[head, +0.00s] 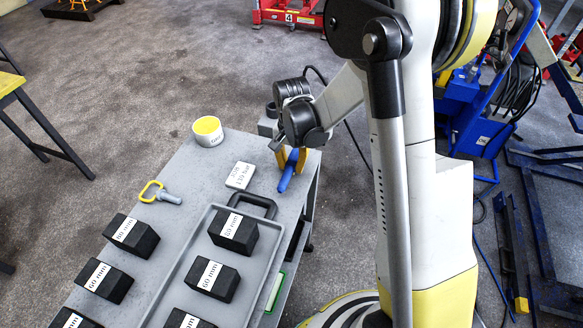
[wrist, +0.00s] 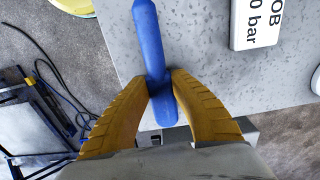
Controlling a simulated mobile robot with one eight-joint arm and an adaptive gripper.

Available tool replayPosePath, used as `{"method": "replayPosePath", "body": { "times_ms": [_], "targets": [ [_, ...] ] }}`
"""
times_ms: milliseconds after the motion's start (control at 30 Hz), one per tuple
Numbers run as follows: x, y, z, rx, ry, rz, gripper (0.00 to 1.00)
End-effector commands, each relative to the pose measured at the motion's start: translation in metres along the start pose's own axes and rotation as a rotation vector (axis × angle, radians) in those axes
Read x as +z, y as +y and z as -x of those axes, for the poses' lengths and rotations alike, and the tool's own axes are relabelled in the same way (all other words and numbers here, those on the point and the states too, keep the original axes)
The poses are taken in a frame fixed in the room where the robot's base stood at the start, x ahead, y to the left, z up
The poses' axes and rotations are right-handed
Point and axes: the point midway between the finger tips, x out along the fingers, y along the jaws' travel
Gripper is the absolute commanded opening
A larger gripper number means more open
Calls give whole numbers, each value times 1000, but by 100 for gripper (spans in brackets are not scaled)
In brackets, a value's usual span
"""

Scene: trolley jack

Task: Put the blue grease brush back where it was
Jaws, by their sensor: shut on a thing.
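The blue grease brush (head: 287,176) is at the far right corner of the grey trolley top, partly hidden by my gripper in the head view. In the wrist view the blue brush (wrist: 150,45) lies lengthwise between the two yellow fingers. My gripper (wrist: 161,84) is shut on it, and in the head view my gripper (head: 290,157) points down at the trolley corner. I cannot tell whether the brush touches the surface. A white tub with yellow grease (head: 208,131) stands at the trolley's far edge.
A white label block (head: 240,176) lies left of the brush. A yellow-handled pin (head: 160,194) lies further left. Several black blocks marked in mm stand nearer, some in a grey tray (head: 200,247) with a black handle. Bare trolley top (head: 180,168) lies between tub and pin.

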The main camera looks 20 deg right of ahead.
Motion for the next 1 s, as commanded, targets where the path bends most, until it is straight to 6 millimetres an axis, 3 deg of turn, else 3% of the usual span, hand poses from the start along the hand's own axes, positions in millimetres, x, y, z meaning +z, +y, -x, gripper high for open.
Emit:
{"method": "replayPosePath", "body": {
  "times_ms": [333,367,400,767,1000],
  "targets": [
    [0,0,-4,0,0,0,0],
    [0,0,-3,0,0,0,35],
    [0,0,-2,0,0,0,44],
    [0,0,2,0,0,0,44],
    [0,0,48,0,0,0,44]
  ]
}}
